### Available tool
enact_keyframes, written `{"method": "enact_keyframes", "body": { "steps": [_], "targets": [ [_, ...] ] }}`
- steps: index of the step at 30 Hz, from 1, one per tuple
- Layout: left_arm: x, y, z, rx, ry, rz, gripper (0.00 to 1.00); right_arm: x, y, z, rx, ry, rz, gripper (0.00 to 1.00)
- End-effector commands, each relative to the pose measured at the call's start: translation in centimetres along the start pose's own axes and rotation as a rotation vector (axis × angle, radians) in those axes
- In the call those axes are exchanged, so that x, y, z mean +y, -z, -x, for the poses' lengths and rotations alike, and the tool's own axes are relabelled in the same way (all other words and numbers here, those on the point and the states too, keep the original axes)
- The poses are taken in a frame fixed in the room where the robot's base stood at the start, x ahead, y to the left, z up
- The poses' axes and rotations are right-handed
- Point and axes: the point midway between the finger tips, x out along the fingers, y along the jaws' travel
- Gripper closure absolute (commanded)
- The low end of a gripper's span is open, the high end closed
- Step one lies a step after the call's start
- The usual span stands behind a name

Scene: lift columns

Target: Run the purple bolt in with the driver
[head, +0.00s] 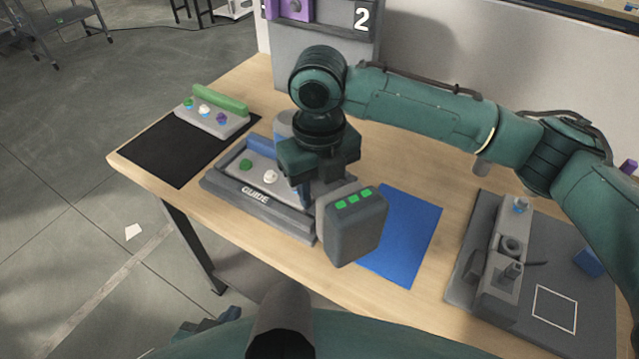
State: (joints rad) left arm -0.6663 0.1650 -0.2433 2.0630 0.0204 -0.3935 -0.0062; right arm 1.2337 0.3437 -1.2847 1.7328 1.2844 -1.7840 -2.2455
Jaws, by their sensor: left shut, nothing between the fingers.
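My right arm comes in from the right, and its gripper (318,165) is on the driver, whose dark grey battery block (352,228) with green lights faces me. The driver's handle and nose are mostly hidden by the gripper. The driver is over the right end of the grey GUIDE tray (225,188). A green bolt (246,165) and a white bolt (270,177) show in that tray. My left gripper (210,322) shows only partly at the bottom edge, apart from the table.
A black mat (165,150) lies at the table's left end, and a blue mat (405,230) right of the driver. A grey fixture (498,255) stands at the right, near a blue block (590,262). A panel marked 2 (335,18), with a purple part (292,8), rises behind.

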Motion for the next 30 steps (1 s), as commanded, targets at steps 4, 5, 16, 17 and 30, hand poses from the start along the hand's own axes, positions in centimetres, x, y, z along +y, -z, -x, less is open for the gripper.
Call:
{"method": "enact_keyframes", "body": {
  "steps": [4, 5, 16, 17, 30],
  "targets": [
    [0.01, 0.28, 0.16, 0.001, 0.0, 0.0, 1.0, 0.01, -0.04, 0.2, -0.002, -0.001, 0.0, 1.0],
    [0.01, 0.31, 0.18, 0.001, 0.0, 0.0, 1.0, 0.01, -0.03, 0.2, -0.002, -0.001, 0.0, 1.0],
    [0.02, 0.53, 0.31, 0.001, 0.0, 0.0, 1.0, 0.01, -0.02, 0.13, -0.002, -0.001, 0.001, 1.0],
    [0.02, 0.54, 0.31, 0.001, 0.0, 0.0, 1.0, 0.01, -0.02, 0.12, -0.002, -0.001, 0.001, 1.0],
    [0.04, 0.96, 0.58, 0.002, 0.0, 0.0, 1.0, 0.0, 0.0, 0.04, 0.0, 0.0, 0.0, 1.0]
  ]
}}
